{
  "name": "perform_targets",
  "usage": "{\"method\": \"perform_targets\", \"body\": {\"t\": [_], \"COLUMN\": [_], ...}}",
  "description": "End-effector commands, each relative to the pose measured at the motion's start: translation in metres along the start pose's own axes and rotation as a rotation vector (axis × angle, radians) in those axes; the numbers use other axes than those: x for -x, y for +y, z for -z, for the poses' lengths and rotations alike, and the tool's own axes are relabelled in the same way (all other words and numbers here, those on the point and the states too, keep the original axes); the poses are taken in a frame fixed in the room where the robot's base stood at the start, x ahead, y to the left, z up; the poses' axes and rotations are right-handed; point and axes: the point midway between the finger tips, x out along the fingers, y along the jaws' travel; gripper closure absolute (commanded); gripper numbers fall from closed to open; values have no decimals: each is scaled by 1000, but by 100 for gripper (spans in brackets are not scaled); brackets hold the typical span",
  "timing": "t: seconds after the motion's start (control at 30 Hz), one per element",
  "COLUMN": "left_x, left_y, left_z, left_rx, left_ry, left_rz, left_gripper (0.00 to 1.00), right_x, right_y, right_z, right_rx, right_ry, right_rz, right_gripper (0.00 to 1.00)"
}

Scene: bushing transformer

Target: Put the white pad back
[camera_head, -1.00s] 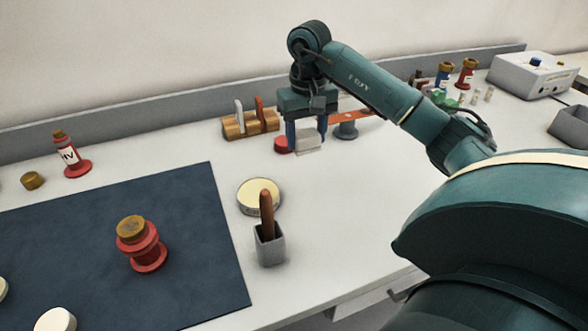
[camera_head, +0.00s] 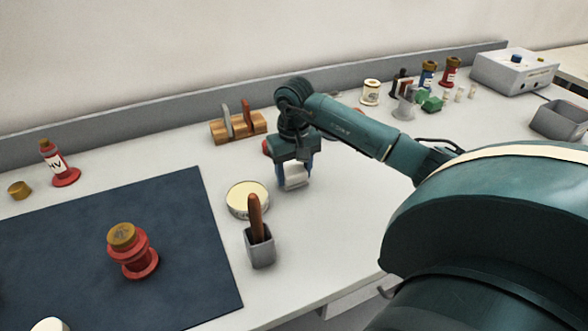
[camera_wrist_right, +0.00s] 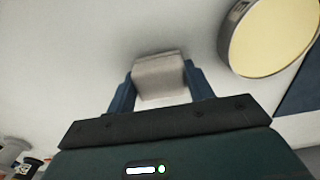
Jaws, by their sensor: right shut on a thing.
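The white pad (camera_head: 296,177) is a small pale block. My right gripper (camera_head: 294,181) is shut on it, with a blue finger on each side. In the right wrist view the pad (camera_wrist_right: 160,75) sits between the two fingertips (camera_wrist_right: 158,84), seemingly a little above the bench. A round tin with a cream-coloured top (camera_head: 247,198) stands to the left of the gripper and apart from it. The tin also shows at the upper right of the wrist view (camera_wrist_right: 272,40). My left gripper is not in view.
A grey cup with a brown-handled tool (camera_head: 260,247) stands in front of the tin. A wooden rack (camera_head: 238,127) is behind the gripper. A red bushing (camera_head: 132,252) stands on the dark mat (camera_head: 60,235). The bench right of the cup is clear.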

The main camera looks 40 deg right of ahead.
Motion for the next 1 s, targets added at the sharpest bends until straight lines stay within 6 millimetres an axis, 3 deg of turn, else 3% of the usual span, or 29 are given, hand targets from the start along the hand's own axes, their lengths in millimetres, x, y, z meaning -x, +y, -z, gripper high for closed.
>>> {"method": "perform_targets", "body": {"t": [0.07, 0.1, 0.33, 0.7, 1.0], "left_x": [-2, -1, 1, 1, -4], "left_y": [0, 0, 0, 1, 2], "left_z": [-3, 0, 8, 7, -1], "left_rx": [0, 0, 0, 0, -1], "left_ry": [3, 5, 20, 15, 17], "left_rz": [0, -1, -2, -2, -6], "left_gripper": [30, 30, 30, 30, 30], "right_x": [-4, -2, -2, 6, 68], "right_y": [0, 0, 0, 0, 0], "right_z": [0, 0, 0, 1, 1], "right_rx": [0, -1, 0, 0, 0], "right_ry": [1, 1, 0, 2, 6], "right_rz": [-1, 0, 0, 0, 0], "right_gripper": [69, 45, 26, 26, 26]}}
